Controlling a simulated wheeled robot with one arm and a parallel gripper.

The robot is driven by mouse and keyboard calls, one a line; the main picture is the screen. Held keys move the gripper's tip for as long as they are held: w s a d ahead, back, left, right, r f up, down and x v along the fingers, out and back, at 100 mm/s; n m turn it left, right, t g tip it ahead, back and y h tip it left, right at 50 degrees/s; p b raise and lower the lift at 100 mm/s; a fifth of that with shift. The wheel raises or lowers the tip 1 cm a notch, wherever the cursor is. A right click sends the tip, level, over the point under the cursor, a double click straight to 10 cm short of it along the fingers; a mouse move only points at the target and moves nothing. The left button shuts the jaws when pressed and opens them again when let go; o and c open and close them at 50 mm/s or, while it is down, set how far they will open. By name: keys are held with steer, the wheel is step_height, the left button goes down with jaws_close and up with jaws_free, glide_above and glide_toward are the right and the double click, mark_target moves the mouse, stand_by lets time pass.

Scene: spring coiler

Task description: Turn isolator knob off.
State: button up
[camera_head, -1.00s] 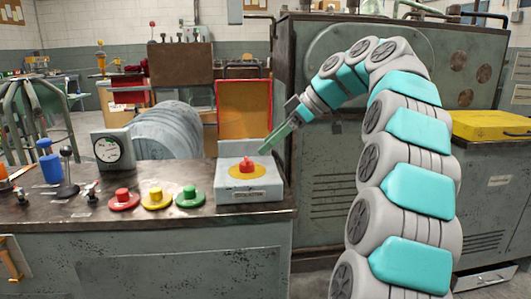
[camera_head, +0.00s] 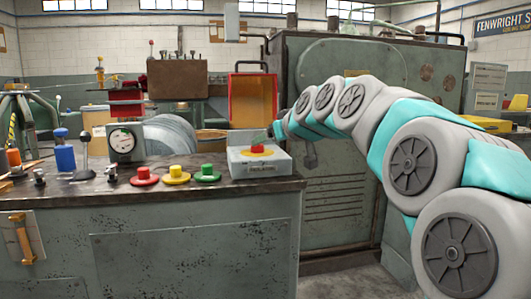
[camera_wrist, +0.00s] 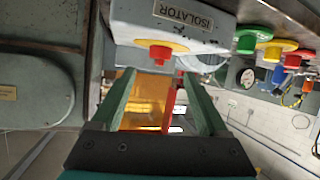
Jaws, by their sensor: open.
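The isolator is a pale grey box (camera_head: 259,168) on the right end of the bench, with a red knob (camera_head: 257,148) on a yellow plate on its top. In the wrist view the box (camera_wrist: 150,22) carries an ISOLATOR label, and the red knob (camera_wrist: 160,53) shows beyond the fingertips, roughly centred between them. My gripper (camera_wrist: 157,74) has two green fingers spread apart with nothing held. In the head view its fingers (camera_head: 262,138) are small and close to the right of the knob. I cannot tell whether they touch it.
Red (camera_head: 145,176), yellow (camera_head: 176,175) and green (camera_head: 208,174) buttons sit left of the isolator, with a gauge (camera_head: 124,142) farther left. An open red-framed box with an orange inside (camera_head: 255,100) stands behind. A large grey-green machine cabinet (camera_head: 335,200) stands right of the bench.

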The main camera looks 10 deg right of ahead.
steer(key=x, duration=0.7)
steer(key=shift+w+a+f, duration=0.1)
steer(key=shift+w+f, duration=0.05)
steer(key=shift+w, duration=0.15)
jaws_close()
stand_by(0.4)
